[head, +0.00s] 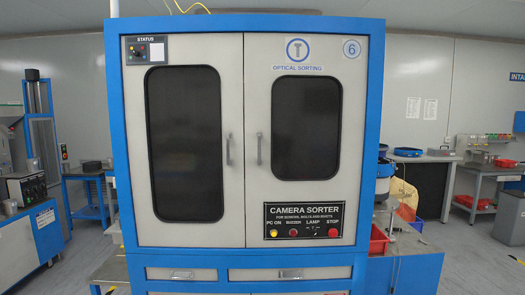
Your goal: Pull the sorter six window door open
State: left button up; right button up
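The camera sorter is a tall blue-framed cabinet (372,120) in the middle of the head view, marked with a round "6" sign (352,48). It has a left window door (134,170) and a right window door (256,190), both light grey with dark rounded windows, and both look shut. The left door's vertical handle (228,149) and the right door's vertical handle (259,149) sit close together by the middle seam. Neither of my grippers shows in the view.
Two shut drawers (182,274) (290,274) lie below the doors. A button panel (304,221) is on the lower right door. A red bin (379,240) and side equipment stand at the right. Benches with machines (25,185) stand at the left.

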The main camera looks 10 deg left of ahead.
aim_at(184, 101)
jog(key=z, duration=0.3)
jog(key=i, duration=1.05)
jog(key=u, duration=0.15)
